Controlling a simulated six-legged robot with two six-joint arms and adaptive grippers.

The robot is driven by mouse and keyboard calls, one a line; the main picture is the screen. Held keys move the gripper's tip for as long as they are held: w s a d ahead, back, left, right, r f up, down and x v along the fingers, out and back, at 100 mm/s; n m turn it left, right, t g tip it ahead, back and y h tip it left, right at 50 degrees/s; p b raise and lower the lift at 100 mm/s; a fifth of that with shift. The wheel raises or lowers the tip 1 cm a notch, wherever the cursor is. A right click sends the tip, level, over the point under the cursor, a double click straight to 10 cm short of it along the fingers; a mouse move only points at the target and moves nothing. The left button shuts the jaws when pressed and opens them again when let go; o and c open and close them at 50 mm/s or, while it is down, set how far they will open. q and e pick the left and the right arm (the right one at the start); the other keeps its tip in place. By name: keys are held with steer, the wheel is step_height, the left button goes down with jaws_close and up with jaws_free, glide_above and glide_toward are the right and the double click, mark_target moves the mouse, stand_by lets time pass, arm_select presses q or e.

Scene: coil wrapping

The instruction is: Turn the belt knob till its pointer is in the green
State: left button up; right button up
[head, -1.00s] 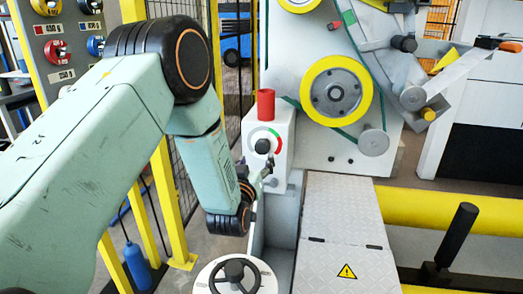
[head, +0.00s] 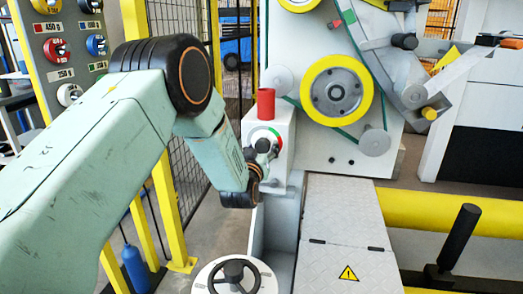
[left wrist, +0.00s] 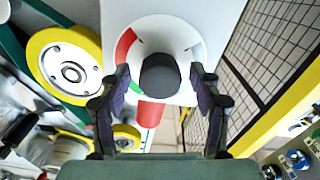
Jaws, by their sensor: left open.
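The belt knob (left wrist: 160,75) is a dark round knob on a white dial (left wrist: 190,40) with a red arc and a green arc. In the left wrist view the arcs lie at the dial's left, red above green. I cannot make out the knob's pointer. My left gripper (left wrist: 160,83) is open, with one finger on each side of the knob and small gaps showing. In the head view my left gripper (head: 268,160) is in front of the white knob box (head: 284,126) and hides part of the dial. My right gripper is not in view.
A red cylinder (head: 266,102) stands on top of the box. A yellow-rimmed wheel (head: 336,91) and belt are to its right. A black handwheel (head: 234,276) is below. A mesh fence (head: 190,180) stands to the left, and a grey plate (head: 340,230) lies lower right.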

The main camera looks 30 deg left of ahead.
arm_select(q)
steer(key=c, duration=1.1)
steer(key=shift+r+m+p, duration=0.1)
steer(key=shift+m+p, duration=0.45)
steer(key=shift+m, duration=0.15)
steer(key=shift+c, duration=0.2)
steer(key=shift+m+p, duration=0.5)
steer(key=shift+m, duration=0.4)
steer(key=o, duration=1.1)
steer(key=shift+o, duration=0.2)
steer(key=shift+s, duration=0.1)
steer(key=v, duration=1.2)
